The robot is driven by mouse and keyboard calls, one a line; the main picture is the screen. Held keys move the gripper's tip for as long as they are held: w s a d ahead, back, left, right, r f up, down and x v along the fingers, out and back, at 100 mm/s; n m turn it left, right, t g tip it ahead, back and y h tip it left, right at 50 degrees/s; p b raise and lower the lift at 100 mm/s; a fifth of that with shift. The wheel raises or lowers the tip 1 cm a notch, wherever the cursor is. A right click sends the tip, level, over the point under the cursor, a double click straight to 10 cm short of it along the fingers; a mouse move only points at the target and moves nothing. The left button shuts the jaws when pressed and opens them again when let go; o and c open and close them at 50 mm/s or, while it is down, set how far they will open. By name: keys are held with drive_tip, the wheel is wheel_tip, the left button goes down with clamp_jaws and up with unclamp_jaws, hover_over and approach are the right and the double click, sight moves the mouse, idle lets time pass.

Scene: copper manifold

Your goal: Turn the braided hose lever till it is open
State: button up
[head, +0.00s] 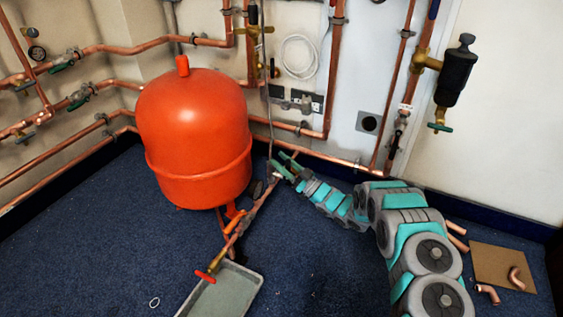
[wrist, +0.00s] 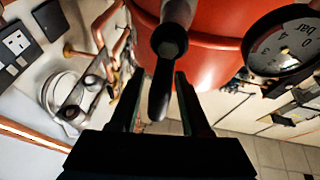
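A thin grey braided hose (head: 268,110) runs down the wall to the pipework right of the red vessel. In the wrist view a black lever (wrist: 160,95) hangs from a grey fitting (wrist: 178,12) in front of the vessel. My gripper (wrist: 157,78) is open, with one finger on each side of the lever and gaps showing beside it. In the head view my gripper (head: 279,161) is at the pipe joint near the hose's lower end. The lever itself is too small to make out there.
The red vessel (head: 195,130) stands close left of my gripper. A pressure gauge (wrist: 283,45) is near it in the wrist view. A pipe with a red-handled valve (head: 206,276) slopes down to a grey tray (head: 247,284). Copper pipes line the wall behind.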

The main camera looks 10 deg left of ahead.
drive_tip(key=shift+o, duration=0.2)
drive_tip(key=shift+s+d+f, duration=0.15)
drive_tip(key=shift+d, duration=0.35)
drive_tip(key=v, duration=0.6)
drive_tip(key=shift+s+d+f+p, duration=0.15)
drive_tip(key=shift+s+d+p, duration=0.1)
drive_tip(key=shift+p, duration=0.1)
